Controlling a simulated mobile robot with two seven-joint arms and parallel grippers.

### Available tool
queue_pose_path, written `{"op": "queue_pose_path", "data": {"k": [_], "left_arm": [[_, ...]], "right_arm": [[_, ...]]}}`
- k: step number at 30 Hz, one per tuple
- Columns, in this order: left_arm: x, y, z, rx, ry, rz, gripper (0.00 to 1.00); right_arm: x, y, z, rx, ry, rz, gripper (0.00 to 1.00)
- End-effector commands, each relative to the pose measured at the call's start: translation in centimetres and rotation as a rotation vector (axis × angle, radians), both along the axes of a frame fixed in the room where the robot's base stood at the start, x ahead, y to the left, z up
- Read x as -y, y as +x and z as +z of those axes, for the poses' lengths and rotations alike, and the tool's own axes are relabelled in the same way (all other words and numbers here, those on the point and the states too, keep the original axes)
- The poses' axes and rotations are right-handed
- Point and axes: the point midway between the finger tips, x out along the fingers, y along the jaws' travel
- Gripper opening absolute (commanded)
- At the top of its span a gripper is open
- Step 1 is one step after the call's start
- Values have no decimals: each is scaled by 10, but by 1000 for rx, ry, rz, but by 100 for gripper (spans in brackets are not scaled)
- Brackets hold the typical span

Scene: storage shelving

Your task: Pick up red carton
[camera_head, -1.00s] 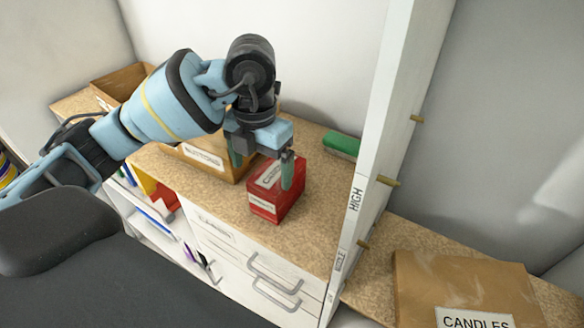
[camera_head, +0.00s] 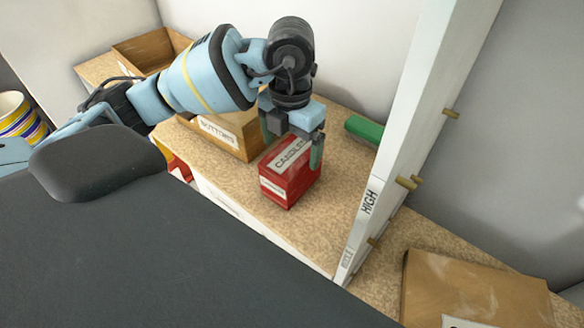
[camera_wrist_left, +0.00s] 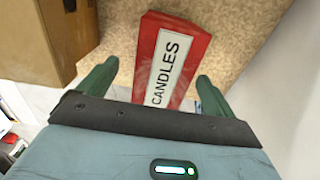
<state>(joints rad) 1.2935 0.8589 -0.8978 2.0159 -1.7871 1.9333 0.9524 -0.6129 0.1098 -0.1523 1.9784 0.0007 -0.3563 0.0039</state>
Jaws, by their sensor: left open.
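The red carton (camera_head: 284,184) stands on the speckled counter (camera_head: 232,178), with a white CANDLES label on top. My left gripper (camera_head: 295,150) is open above and around the carton's top in the head view, one green finger in front of its right side. In the left wrist view, the carton (camera_wrist_left: 172,55) lies ahead between the two open green fingers (camera_wrist_left: 155,85), with a gap on each side. I cannot tell how far the fingertips reach down beside it. My right gripper is not in view.
A cardboard BUTTONS box (camera_head: 228,134) stands close left of the carton. A green object (camera_head: 364,129) lies behind it to the right. A white upright panel (camera_head: 400,130) bounds the right side. A brown box (camera_head: 470,290) sits beyond it.

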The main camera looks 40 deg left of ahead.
Motion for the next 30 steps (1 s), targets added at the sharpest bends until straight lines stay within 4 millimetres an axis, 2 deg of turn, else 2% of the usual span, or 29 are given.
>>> {"op": "queue_pose_path", "data": {"k": [9,19,30], "left_arm": [[5,-4,-41,-3,-1,-1,91],[5,-4,-48,-1,0,-2,91],[5,-4,-48,-1,0,-1,44]], "right_arm": [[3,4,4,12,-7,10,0],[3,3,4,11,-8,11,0],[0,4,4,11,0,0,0]]}}
